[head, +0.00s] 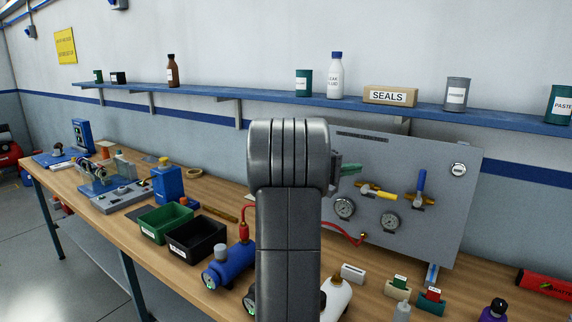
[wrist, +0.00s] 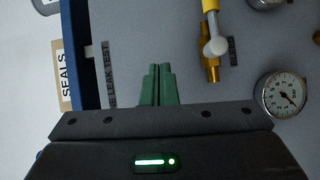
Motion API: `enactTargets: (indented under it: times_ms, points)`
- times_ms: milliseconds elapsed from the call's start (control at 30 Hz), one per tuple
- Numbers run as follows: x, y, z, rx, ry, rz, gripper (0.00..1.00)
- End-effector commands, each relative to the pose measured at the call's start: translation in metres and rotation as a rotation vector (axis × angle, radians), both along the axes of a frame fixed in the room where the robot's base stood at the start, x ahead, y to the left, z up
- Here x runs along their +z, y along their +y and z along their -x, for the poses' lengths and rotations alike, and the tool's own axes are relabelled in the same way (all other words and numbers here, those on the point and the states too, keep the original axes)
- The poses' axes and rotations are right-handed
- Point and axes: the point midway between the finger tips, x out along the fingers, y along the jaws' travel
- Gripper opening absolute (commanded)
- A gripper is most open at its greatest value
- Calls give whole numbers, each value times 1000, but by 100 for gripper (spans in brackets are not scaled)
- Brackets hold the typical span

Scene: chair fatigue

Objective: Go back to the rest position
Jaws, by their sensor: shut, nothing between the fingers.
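My gripper (wrist: 157,85) shows in the wrist view with its two green fingers together and nothing between them. In the head view the gripper (head: 350,169) sticks out to the right from behind my arm, in front of the grey gauge panel (head: 440,160). My arm hides part of the panel's left side.
A wooden workbench (head: 135,225) runs below, with a green bin (head: 165,222), a black bin (head: 196,240), a blue cylinder (head: 228,264) and small items at the right. A blue shelf (head: 270,97) above holds bottles, cans and a SEALS box (head: 390,96).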

Motion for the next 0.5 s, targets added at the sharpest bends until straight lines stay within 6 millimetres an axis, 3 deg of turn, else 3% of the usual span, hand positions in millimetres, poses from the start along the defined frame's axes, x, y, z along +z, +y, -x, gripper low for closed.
enactTargets:
  times_ms: [500]
  points:
    - [-3, 3, -2, 0, 34, 51, 0]
